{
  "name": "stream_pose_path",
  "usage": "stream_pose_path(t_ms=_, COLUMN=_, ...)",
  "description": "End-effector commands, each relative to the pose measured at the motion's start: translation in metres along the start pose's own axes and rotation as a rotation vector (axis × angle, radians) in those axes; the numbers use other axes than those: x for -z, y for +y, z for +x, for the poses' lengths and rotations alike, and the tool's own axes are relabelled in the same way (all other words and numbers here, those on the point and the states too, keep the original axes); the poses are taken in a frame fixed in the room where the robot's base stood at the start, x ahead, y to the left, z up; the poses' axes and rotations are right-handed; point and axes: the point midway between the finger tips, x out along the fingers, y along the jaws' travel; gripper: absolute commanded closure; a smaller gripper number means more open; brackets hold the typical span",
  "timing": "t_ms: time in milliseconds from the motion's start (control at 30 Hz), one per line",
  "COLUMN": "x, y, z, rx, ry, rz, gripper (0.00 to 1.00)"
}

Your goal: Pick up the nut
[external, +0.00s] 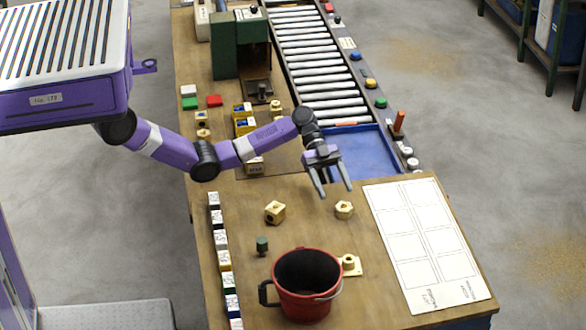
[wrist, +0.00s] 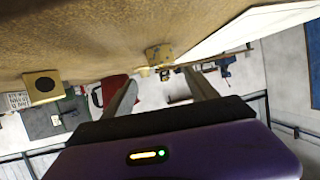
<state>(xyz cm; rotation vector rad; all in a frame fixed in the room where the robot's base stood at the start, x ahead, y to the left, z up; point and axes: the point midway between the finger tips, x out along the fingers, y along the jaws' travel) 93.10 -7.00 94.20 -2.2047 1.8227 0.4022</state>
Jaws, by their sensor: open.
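The nut (external: 344,210) looks like a small brass-coloured, many-sided piece with a hole, lying on the wooden bench. My gripper (external: 334,190) is open and empty, its two fingers pointing down close to the nut in the external view. I cannot tell the exact height of the fingertips above the bench. In the wrist view a small brass piece (wrist: 160,53), apparently the nut, shows ahead between the open fingers, apart from both.
A brass block with a hole (external: 275,212) lies left of the nut. A red bucket (external: 306,285) stands in front, beside a flanged brass piece (external: 348,265) and a small green piece (external: 262,245). A white marked sheet (external: 428,245) lies at right. A blue tray (external: 365,155) is behind.

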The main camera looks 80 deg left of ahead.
Motion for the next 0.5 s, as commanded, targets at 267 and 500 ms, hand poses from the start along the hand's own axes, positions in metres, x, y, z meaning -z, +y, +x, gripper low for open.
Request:
stream_pose_path(t_ms=267, x=-0.007, y=-0.006, z=0.015, rx=0.009, ry=-0.019, rz=-0.027, gripper=0.33)
stream_pose_path(t_ms=500, x=-0.011, y=-0.006, z=0.042, rx=0.009, ry=-0.017, rz=-0.025, gripper=0.33)
